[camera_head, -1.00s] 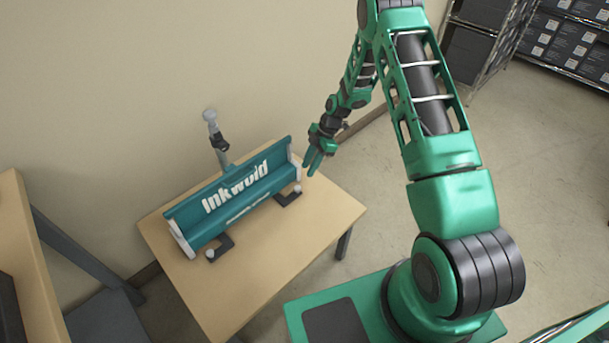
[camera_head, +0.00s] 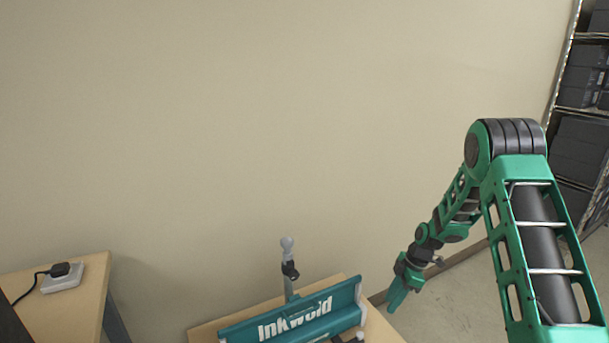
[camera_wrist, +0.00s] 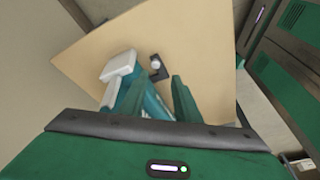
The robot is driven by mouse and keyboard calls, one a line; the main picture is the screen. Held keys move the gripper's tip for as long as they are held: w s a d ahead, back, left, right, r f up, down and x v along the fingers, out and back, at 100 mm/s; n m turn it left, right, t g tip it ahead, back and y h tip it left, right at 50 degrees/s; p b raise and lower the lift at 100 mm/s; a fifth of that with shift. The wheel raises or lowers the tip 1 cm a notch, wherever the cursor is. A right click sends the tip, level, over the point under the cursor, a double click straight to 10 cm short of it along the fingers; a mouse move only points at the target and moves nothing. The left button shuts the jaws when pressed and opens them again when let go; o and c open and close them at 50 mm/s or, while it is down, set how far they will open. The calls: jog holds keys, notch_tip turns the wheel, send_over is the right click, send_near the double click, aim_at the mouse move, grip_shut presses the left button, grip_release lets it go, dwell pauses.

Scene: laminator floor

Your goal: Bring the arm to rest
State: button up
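My gripper (camera_head: 395,300) hangs at the end of my bent arm, to the right of the teal laminator, with its fingers pointing down. In the wrist view its two green fingers (camera_wrist: 158,82) stand apart with nothing held between them. The laminator (camera_head: 315,316), lettered "Inkwold", is on a light wood table and is cut off at the bottom of the head view. One end of it, with a white end piece (camera_wrist: 119,64), shows beyond the fingers in the wrist view. I see no contact between gripper and laminator.
The wood table (camera_head: 212,328) stands against a bare beige wall (camera_head: 250,130). A grey post (camera_head: 288,268) rises behind the laminator. A second table (camera_head: 85,300) at left carries a white box with a black plug (camera_head: 62,276). Shelves with dark boxes (camera_head: 580,150) stand at right.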

jog(key=s+d+r+m+h, duration=0.1)
jog(key=s+d+r+m, duration=0.45)
jog(key=s+r, duration=0.5)
jog(key=s+d+r+m+h, duration=0.2)
jog(key=s+d+r+m, duration=0.4)
jog(key=r, duration=0.7)
jog(key=s+r+m, duration=0.3)
jog(key=s+m, duration=0.2)
jog(key=s, duration=0.7)
jog(key=s+r+m, duration=0.3)
jog(key=s+m, duration=0.3)
jog(key=s, duration=0.7)
jog(key=shift+a+r, duration=0.3)
jog(key=shift+a, duration=0.1)
jog(key=shift+m, duration=0.25)
jog(key=shift+w+f+h, duration=0.25)
jog(key=shift+w+h, duration=0.05)
jog(key=shift+w, duration=0.35)
